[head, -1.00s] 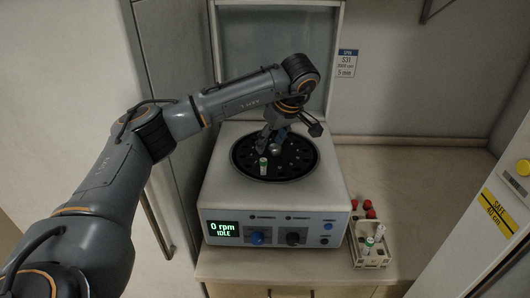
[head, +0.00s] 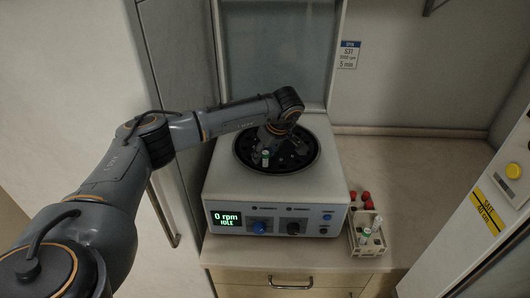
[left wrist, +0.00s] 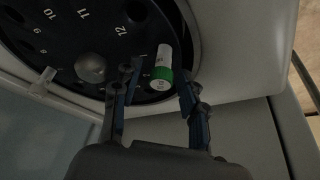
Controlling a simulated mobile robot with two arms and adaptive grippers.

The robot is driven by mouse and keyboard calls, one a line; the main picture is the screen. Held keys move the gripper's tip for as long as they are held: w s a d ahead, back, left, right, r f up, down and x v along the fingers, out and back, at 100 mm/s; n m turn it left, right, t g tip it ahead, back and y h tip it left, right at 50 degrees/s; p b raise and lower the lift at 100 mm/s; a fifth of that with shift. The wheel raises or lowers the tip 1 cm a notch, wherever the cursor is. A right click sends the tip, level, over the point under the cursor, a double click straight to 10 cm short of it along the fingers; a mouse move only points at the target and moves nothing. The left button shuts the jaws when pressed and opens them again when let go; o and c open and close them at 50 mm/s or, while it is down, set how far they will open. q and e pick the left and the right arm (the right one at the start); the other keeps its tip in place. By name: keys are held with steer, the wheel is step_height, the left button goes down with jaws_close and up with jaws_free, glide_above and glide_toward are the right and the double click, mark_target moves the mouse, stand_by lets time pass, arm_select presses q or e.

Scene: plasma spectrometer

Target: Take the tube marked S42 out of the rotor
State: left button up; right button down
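The black rotor (head: 304,165) sits in the open centrifuge (head: 215,180). A tube with a white body and green band (head: 265,157) stands near the rotor's front edge; its marking is not readable. The left gripper (head: 273,138) is open and low over the rotor. The rotor's numbered positions, including 11 and 12, and its round hub (left wrist: 90,67) show there. My right gripper is out of view.
A pale rack (head: 371,247) with several red-capped and white tubes stands right of the centrifuge. The raised lid (head: 280,60) is behind the rotor. The display reads 0 rpm IDLE. A white unit with a yellow label (head: 488,207) stands at right. The counter behind the rack is clear.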

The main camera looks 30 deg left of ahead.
arm_select(q)
jaws_close()
steer(key=shift+r, duration=0.1)
steer(key=shift+r+p, duration=0.9)
steer(key=shift+r, duration=0.45)
steer(key=shift+r+p, duration=0.8)
steer(key=shift+r, duration=1.7)
